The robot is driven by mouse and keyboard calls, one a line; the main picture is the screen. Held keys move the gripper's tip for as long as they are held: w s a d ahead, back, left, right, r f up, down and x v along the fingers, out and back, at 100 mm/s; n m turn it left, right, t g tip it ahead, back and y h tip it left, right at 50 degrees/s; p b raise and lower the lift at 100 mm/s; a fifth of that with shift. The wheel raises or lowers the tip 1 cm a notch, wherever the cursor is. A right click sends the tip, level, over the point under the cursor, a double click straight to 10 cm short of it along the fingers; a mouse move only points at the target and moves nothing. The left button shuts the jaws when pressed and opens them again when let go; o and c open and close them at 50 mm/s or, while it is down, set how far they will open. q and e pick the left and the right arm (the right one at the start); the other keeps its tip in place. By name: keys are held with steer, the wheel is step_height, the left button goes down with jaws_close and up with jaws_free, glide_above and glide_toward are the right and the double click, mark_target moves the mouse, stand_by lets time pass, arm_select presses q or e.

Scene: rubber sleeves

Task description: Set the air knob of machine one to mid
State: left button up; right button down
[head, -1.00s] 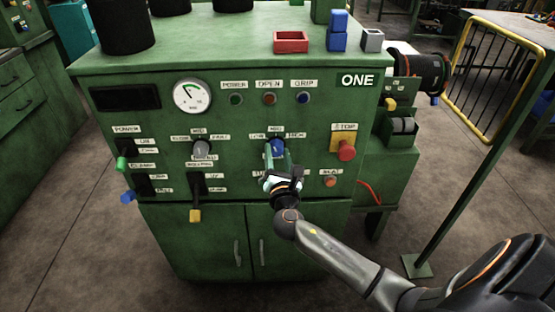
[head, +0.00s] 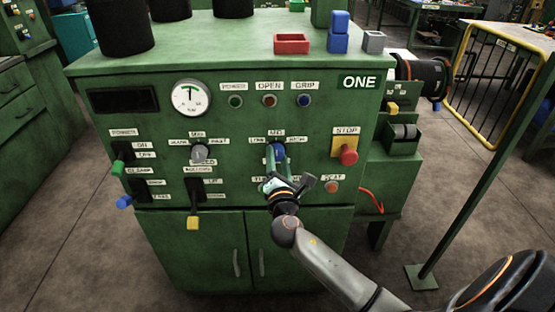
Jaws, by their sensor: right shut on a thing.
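Machine one (head: 225,122) is a green cabinet with "ONE" on its front. Its blue air knob (head: 278,150) sits under the labels LOW, MID and HIGH, right of the panel's middle. My right gripper (head: 278,163) reaches up from below and is shut on this knob, its fingers hiding part of it. The knob looks roughly upright under MID, but its exact pointer is hard to see. The round gauge (head: 191,97) at upper left has its needle pointing about straight up. My left gripper is not in view.
A grey knob (head: 198,153) is left of the air knob. A red stop button (head: 348,155) on a yellow plate is to the right. A lever with a yellow end (head: 193,222) sticks out at lower left.

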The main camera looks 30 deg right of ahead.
steer(key=c, duration=0.6)
jaws_free()
steer(key=shift+o, duration=1.4)
steer(key=r+v, duration=0.1)
steer(key=v, duration=1.1)
steer(key=shift+s+f+b, duration=0.3)
steer(key=shift+f+b, duration=0.1)
steer(key=shift+f, duration=0.05)
steer(key=shift+f, duration=0.1)
